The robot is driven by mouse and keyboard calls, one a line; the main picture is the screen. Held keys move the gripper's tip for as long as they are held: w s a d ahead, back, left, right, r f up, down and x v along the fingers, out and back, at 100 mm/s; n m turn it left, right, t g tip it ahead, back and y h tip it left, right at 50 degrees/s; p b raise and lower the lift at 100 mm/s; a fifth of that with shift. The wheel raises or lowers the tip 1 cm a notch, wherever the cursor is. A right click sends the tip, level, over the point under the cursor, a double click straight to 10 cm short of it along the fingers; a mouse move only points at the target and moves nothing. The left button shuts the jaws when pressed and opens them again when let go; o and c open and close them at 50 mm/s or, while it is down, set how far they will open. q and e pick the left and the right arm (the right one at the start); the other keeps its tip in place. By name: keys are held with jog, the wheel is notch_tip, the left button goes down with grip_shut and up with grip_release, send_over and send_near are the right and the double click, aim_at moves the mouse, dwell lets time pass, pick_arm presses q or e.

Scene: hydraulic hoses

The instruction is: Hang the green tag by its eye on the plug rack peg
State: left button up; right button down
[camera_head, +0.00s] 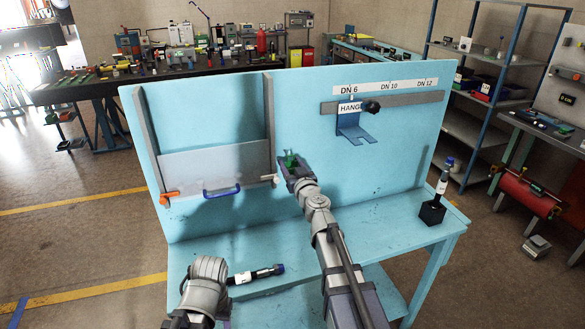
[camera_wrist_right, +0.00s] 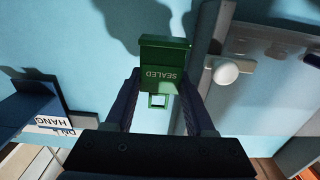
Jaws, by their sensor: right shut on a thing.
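The green tag (camera_wrist_right: 163,72), marked SEALED, is between the fingers of my right gripper (camera_wrist_right: 162,84), which is shut on it. Its square eye (camera_wrist_right: 158,101) points back toward the gripper's palm in the wrist view. In the head view the right gripper (camera_head: 296,172) holds the tag (camera_head: 290,162) in front of the blue back board. A pale, round-ended peg (camera_head: 268,178) stands at the right end of a grey panel, just left of the gripper; it also shows in the wrist view (camera_wrist_right: 226,74), apart from the tag. My left gripper is not visible; only its arm shows.
A blue bracket (camera_head: 354,128) with a HANG label and dark knob (camera_head: 371,107) is on the board at right. The panel carries an orange piece (camera_head: 169,198) and a blue handle (camera_head: 222,190). A black-and-white fitting (camera_head: 257,273) lies on the bench; another stands in a black block (camera_head: 432,212).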

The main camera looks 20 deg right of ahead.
aim_at(284, 156)
jog(key=shift+w, duration=1.05)
jog(key=shift+w+a+f+b, duration=0.1)
jog(key=shift+w+f+b, duration=0.45)
jog(key=shift+w, duration=0.2)
jog(key=shift+c, duration=0.9)
grip_release()
jog(key=shift+s, duration=0.15)
jog(key=s, duration=0.7)
jog(key=shift+s, duration=0.4)
jog(key=shift+d, duration=0.2)
